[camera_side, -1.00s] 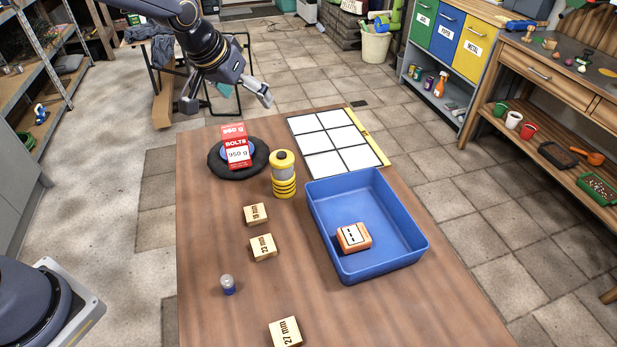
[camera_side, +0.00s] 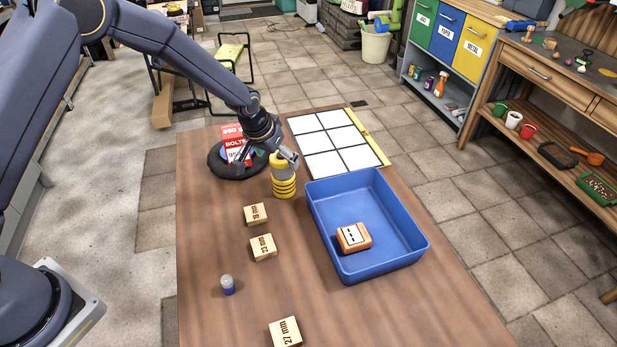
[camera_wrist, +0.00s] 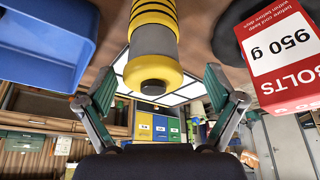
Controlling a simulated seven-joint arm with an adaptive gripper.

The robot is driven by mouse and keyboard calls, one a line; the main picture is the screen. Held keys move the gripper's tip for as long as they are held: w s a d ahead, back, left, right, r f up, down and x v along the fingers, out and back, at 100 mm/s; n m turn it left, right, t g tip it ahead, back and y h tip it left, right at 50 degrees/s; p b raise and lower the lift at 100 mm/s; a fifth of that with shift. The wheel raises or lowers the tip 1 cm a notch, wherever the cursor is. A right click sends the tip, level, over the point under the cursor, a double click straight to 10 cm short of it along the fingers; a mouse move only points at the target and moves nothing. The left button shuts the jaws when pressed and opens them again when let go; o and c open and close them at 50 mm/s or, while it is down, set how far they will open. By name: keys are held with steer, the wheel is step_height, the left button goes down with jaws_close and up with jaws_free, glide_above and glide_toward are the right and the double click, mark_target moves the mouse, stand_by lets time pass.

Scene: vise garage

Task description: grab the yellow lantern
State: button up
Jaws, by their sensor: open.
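The yellow lantern (camera_side: 284,184) stands upright on the wooden table, with a ribbed yellow base and a grey middle band. My gripper (camera_side: 268,163) is at its upper part in the side view, and the near finger covers some of its top. In the wrist view the lantern (camera_wrist: 152,50) comes down from the top edge, its yellow cap pointing at the camera. The fingers of my gripper (camera_wrist: 160,90) are spread wide, one on each side of the cap, with a gap on both sides. My gripper is open and holds nothing.
A red bolts box (camera_side: 233,140) on a black round pad (camera_side: 222,169) stands close on the left. A blue tray (camera_side: 413,215) holding an orange-brown block (camera_side: 353,237) is on the right. A white grid panel (camera_side: 335,145) lies behind. Wooden blocks (camera_side: 263,247) lie in front.

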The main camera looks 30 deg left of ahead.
steer(key=x, duration=0.4)
steer(key=shift+w+d+f, duration=0.2)
steer(key=shift+d+f, duration=0.15)
steer(key=shift+c, duration=0.2)
steer(key=c, duration=1.3)
steer(key=shift+c, duration=0.6)
steer(key=shift+r, duration=0.15)
